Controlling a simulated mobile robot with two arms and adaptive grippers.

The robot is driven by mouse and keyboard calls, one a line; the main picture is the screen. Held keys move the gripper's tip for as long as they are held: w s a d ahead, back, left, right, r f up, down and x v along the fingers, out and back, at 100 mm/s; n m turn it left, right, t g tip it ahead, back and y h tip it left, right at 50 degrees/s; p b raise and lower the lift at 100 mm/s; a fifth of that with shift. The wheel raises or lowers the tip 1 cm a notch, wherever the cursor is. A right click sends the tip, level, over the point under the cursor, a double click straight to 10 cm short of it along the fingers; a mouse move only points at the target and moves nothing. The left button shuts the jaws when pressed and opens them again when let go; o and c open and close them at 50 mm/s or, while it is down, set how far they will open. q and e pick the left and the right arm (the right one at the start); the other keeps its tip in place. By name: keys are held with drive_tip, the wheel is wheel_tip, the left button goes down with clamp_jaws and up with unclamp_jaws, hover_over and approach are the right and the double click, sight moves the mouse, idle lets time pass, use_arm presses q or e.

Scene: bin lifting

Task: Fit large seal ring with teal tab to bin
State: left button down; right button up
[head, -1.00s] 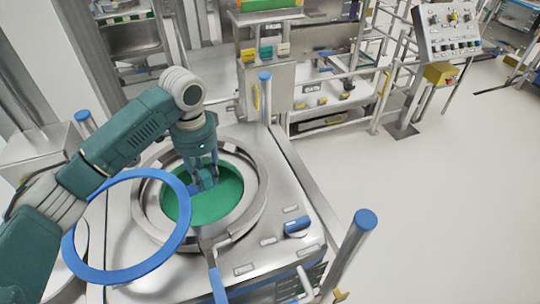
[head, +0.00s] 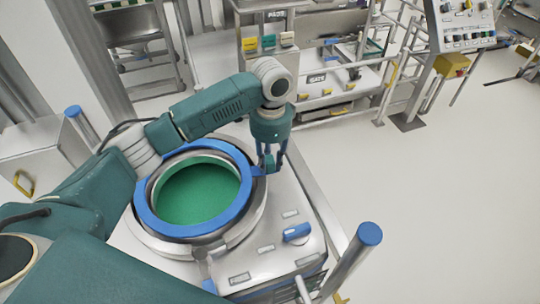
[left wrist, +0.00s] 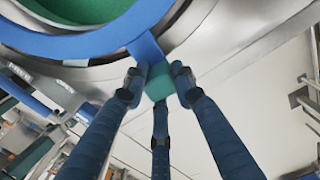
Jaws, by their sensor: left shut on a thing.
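The large blue seal ring (head: 188,230) lies over the mouth of the steel bin (head: 258,212), roughly centred around its green inside. I cannot tell whether it rests on the rim or hangs just above it. My left gripper (head: 270,168) points down at the ring's right side. In the left wrist view, its fingers (left wrist: 157,88) are shut on the teal tab (left wrist: 160,80) that sticks out from the blue ring (left wrist: 146,45). The tab is mostly hidden by the fingers in the head view. My right gripper is not in view.
A blue knob (head: 297,233) sits on the steel housing right of the bin. Blue-capped posts stand at the front right (head: 369,234) and back left (head: 73,111). A control panel (head: 462,24) is at the back right. The floor at right is clear.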

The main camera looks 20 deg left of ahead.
use_arm(q)
drive_tip(key=shift+f, duration=0.7)
drive_tip(key=shift+d+f, duration=0.1)
drive_tip(key=shift+f, duration=0.85)
drive_tip(key=shift+r, duration=0.25)
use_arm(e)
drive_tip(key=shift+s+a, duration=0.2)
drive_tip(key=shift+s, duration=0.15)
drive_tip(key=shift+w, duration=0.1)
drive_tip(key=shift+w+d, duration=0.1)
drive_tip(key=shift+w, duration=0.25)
